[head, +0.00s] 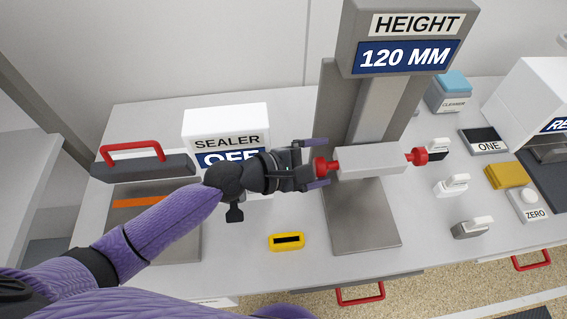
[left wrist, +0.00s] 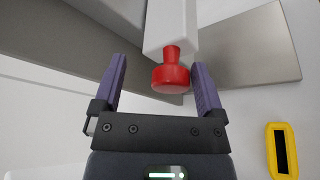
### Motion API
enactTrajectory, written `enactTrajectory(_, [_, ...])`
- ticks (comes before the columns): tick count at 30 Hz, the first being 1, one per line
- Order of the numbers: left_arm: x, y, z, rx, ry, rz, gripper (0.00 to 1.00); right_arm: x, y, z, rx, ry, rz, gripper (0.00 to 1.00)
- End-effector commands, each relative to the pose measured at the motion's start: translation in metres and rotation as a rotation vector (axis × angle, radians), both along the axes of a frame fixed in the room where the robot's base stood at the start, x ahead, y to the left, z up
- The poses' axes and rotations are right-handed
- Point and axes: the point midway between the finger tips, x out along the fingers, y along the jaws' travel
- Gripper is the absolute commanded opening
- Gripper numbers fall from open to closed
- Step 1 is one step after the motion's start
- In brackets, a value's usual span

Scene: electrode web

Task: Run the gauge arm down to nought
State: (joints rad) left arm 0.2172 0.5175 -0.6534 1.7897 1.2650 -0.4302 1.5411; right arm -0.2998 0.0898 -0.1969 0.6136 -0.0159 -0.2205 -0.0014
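The height gauge stands at the back middle, its display (head: 408,56) reading HEIGHT 120 MM. Its grey gauge arm (head: 370,161) sits partway up the post (head: 384,105), above the grey base plate (head: 362,225). A red knob (head: 321,166) is on the arm's left end and another red knob (head: 417,157) on its right end. My left gripper (head: 318,164) is open, its purple fingers either side of the left knob. In the left wrist view this knob (left wrist: 171,77) lies between the fingertips, with gaps on both sides. My right gripper is not in view.
A white sealer box (head: 226,128) reading OFF stands behind my left arm. A sealer with a red handle (head: 132,148) is at the left. A yellow slotted block (head: 286,242) lies at the front.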

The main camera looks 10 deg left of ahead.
Motion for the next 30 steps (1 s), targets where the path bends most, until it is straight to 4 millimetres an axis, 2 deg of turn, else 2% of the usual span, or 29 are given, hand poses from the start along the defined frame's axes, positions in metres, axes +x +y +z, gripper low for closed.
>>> enactTrajectory(14, [-0.027, 0.037, 0.012, 0.003, 0.002, -0.002, 0.89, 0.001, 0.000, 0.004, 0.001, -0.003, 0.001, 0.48])
enactTrajectory(30, [-0.055, 0.079, 0.024, 0.002, 0.003, 0.000, 0.89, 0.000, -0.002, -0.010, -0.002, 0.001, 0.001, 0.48])
